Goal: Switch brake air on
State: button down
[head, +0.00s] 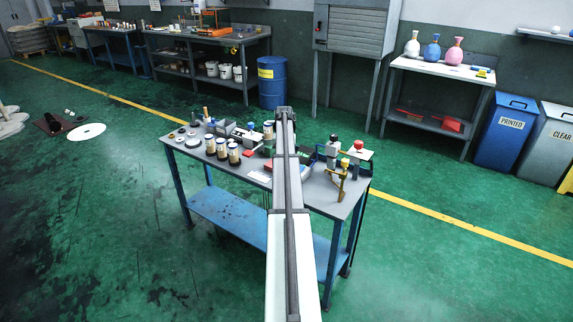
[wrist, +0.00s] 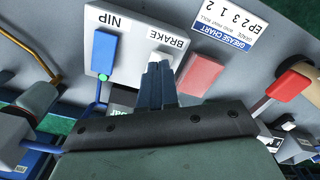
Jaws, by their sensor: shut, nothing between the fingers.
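In the wrist view a pale panel (wrist: 131,30) carries upside-down labels NIP and BRAKE. Under NIP is a blue switch piece (wrist: 104,52) with a small green light at its end. By the BRAKE label a pale switch piece (wrist: 163,56) shows just past my fingertips; the rest of it is hidden behind them. My gripper (wrist: 158,68) is shut and empty, its dark fingertips over or against that piece; I cannot tell whether they touch.
The grey-topped workbench (head: 252,186) is crowded with jars, tools and small devices. Beside the panel in the wrist view are a red block (wrist: 202,74), a grease chart (wrist: 223,34) and a red-ended handle (wrist: 291,82). A blue tube (wrist: 48,139) runs left of my gripper.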

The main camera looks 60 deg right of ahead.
jog(key=shift+f, duration=0.85)
dwell(0.7)
jog(key=shift+r, duration=3.5)
jog(key=shift+a, duration=0.1)
